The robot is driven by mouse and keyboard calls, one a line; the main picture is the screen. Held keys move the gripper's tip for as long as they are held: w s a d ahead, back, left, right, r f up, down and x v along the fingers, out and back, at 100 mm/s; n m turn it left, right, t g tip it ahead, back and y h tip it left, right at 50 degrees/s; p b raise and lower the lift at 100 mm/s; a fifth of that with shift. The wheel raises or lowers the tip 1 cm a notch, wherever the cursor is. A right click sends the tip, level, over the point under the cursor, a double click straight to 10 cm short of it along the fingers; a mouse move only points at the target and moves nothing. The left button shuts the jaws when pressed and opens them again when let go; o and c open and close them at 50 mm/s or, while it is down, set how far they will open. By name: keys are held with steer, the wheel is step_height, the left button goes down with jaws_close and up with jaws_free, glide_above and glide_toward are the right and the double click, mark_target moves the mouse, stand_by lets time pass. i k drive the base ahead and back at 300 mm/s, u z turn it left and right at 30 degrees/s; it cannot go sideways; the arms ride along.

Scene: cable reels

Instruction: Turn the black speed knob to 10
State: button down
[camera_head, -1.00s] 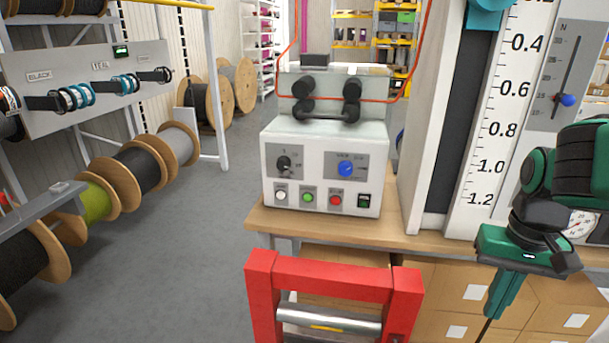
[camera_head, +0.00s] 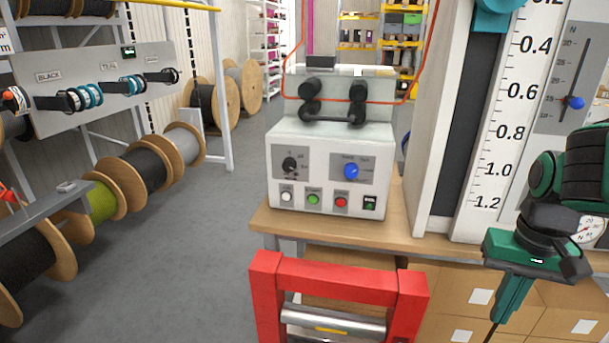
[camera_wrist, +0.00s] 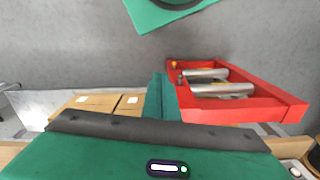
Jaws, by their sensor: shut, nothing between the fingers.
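The black speed knob (camera_head: 289,164) is on the upper left of the front panel of a white control box (camera_head: 330,150), which stands on a wooden bench. Its scale marks are too small to read. A blue knob (camera_head: 351,171) is to its right. My gripper (camera_head: 506,308) hangs to the right of the box, apart from it and lower, pointing down in front of cardboard boxes. Its fingers are shut and empty. In the wrist view the gripper fingers (camera_wrist: 163,98) point toward the floor, with the black knob out of that view.
A red frame with metal rollers (camera_head: 335,275) stands in front of the bench, below the box; it also shows in the wrist view (camera_wrist: 235,95). White, green and red buttons line the box's lower front. A tall scale (camera_head: 500,130) stands to the right.

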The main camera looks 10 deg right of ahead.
mark_target(289, 164)
steer(key=k, duration=0.5)
steer(key=u, duration=1.65)
steer(key=i, duration=0.95)
steer(key=z, duration=1.8)
